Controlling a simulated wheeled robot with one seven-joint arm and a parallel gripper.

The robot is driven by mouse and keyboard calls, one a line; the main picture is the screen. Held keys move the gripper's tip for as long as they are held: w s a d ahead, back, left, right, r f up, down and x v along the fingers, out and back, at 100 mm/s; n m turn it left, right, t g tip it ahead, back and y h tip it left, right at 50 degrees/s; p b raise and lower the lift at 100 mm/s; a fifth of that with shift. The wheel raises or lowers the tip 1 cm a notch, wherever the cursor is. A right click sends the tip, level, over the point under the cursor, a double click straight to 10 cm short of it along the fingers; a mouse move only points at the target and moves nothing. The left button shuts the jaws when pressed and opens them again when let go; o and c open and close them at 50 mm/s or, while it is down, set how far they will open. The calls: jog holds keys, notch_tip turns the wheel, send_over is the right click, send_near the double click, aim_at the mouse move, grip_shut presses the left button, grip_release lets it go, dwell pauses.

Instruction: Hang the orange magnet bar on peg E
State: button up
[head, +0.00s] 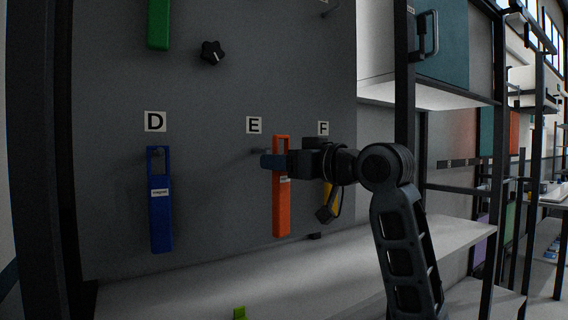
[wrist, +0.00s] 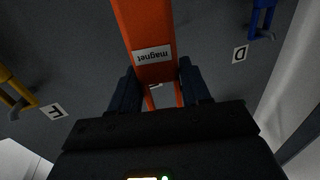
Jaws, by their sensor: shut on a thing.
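The orange magnet bar (head: 281,212) is upright in front of the grey board, beside and just right of peg E (head: 258,151), which is under the label E (head: 254,125). My gripper (head: 275,161) is shut on the bar's upper part, near its slotted end. In the wrist view the orange bar (wrist: 146,25) with its "magnet" label sits between both fingers of my gripper (wrist: 160,88). A small light tip shows near the slot there. I cannot tell whether the peg passes through the slot.
A blue magnet bar (head: 161,215) hangs on the peg under D. A yellow item (head: 331,195) hangs under F, partly hidden by my gripper. A green bar (head: 158,25) and a black knob (head: 211,52) are higher up. A pale shelf (head: 200,285) runs below, with a green object (head: 240,313).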

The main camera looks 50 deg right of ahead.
aim_at(252, 167)
jog(key=shift+w+d+f+b, duration=0.1)
jog(key=shift+w+d+b, duration=0.2)
jog(key=shift+w, duration=0.85)
jog(key=shift+w+d+f+b, duration=0.1)
jog(key=shift+w+d, duration=0.25)
jog(key=shift+w, duration=0.85)
jog(key=shift+w+d+f+b, duration=0.1)
jog(key=shift+w+d+b, duration=0.2)
jog(key=shift+w, duration=0.85)
jog(key=shift+w+d+f, duration=0.2)
jog(key=shift+w+f, duration=0.15)
jog(key=shift+w, duration=0.25)
jog(key=shift+w+f, duration=0.1)
jog(key=shift+f, duration=0.2)
jog(key=o, duration=1.2)
jog(key=shift+o, duration=0.2)
jog(key=shift+d, duration=0.1)
